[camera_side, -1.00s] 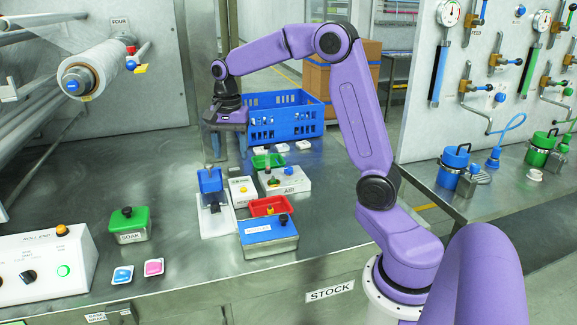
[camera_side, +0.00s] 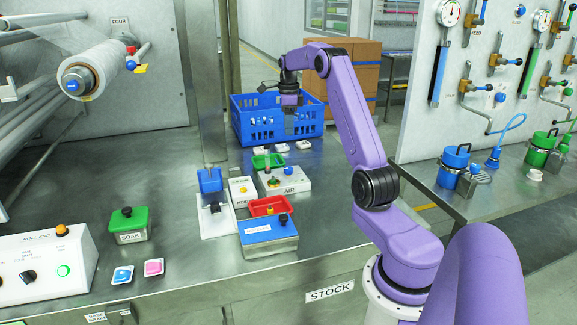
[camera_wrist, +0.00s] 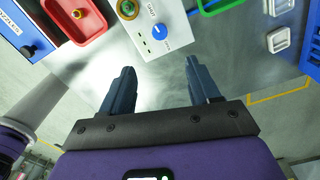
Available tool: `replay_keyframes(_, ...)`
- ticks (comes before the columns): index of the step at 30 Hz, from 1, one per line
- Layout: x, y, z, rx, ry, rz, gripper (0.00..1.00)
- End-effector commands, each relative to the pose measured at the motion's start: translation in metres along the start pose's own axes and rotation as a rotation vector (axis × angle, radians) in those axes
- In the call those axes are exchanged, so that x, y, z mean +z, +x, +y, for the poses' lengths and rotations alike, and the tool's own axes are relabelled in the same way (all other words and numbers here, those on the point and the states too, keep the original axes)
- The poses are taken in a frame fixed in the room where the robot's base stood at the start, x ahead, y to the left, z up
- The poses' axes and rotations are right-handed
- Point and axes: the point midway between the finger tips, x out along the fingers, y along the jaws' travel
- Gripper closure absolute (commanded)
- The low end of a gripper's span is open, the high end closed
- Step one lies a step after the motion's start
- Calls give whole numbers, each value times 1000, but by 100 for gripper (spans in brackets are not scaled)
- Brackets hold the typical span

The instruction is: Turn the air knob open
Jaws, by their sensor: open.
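The air box (camera_side: 290,182) is a white box marked AIR on the steel bench. Its blue air knob (camera_side: 289,171) sits at the back right of the top, with a yellow-green button to its left. In the wrist view the blue knob (camera_wrist: 159,31) lies just beyond the gap between the fingers, near the box's corner. A pale pointer mark shows on it. My gripper (camera_wrist: 159,68) is open and empty, with its two dark fingers well apart. In the side view my gripper (camera_side: 291,113) hangs above and behind the air box, in front of the blue crate, apart from the knob.
The blue crate (camera_side: 247,130) stands behind. A green tray (camera_side: 262,160) and a red tray (camera_side: 263,207) lie beside the air box. A blue-topped box (camera_side: 268,232) stands in front. Small white pieces (camera_side: 303,145) lie behind it. Bench to the right is clear.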

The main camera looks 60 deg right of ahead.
Motion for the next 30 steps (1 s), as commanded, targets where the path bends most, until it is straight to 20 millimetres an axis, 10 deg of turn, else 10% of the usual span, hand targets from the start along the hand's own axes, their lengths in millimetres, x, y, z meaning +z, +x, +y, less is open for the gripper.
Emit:
replay_keyframes(19, -1, 121, 1, 5, -2, 2, 39)
replay_keyframes(30, 0, 156, 1, 1, -3, 0, 39)
